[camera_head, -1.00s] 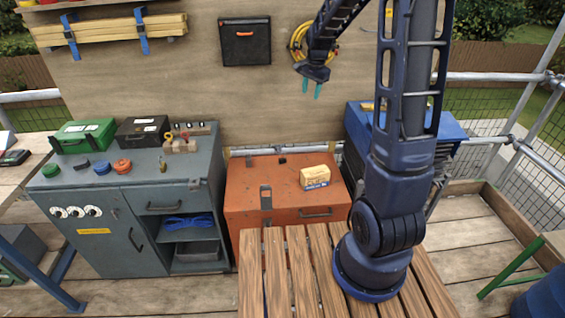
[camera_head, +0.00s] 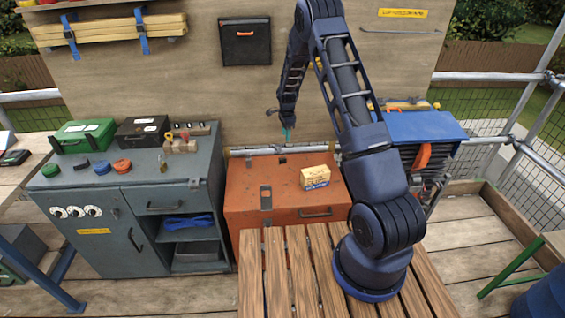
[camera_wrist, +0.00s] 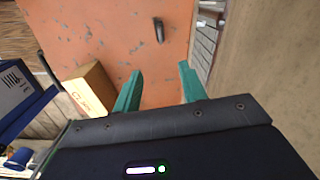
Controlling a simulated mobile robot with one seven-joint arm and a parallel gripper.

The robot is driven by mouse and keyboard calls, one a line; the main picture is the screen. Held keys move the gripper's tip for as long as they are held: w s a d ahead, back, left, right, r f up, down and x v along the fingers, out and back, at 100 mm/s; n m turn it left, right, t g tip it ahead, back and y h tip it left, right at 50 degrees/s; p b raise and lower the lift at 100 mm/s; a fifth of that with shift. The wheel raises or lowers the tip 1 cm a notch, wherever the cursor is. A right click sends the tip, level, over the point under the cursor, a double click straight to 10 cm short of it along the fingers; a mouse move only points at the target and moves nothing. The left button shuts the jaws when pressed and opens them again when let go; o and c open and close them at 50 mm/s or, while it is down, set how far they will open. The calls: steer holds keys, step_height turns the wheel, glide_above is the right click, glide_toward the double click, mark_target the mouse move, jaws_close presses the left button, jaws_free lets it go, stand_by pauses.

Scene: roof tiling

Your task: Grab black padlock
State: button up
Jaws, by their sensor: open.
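A small black object (camera_wrist: 158,31), which looks like the black padlock, lies on the lid of the orange chest (camera_head: 245,186). In the wrist view it is beyond my fingertips, roughly in line with the gap between them. My gripper (camera_head: 287,134) is above the back of the chest lid, pointing down. In the wrist view my gripper (camera_wrist: 160,72) has its two teal fingers apart with nothing between them.
A yellow-and-blue carton (camera_head: 315,177) stands on the chest lid; it also shows left of my fingers in the wrist view (camera_wrist: 90,90). Scaffold pipes (camera_head: 270,149) and a plywood wall run behind the chest. A grey cabinet (camera_head: 98,199) stands left, a blue toolbox (camera_head: 425,126) right.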

step_height(320, 180, down, 5)
glide_above(283, 161)
steer(key=w, duration=0.1)
steer(key=shift+m, duration=0.4)
steer(key=f, duration=0.5)
steer(key=shift+w+d+f, duration=0.1)
steer(key=shift+w+d, duration=0.05)
steer(key=shift+d, duration=0.15)
steer(key=shift+s+a+f, duration=0.1)
steer(key=shift+a+f, duration=0.1)
steer(key=shift+f, duration=1.1)
steer(key=shift+s+a+f, duration=0.1)
steer(key=shift+a+f, duration=0.1)
steer(key=shift+f, duration=1.05)
steer(key=shift+c, duration=0.4)
jaws_close()
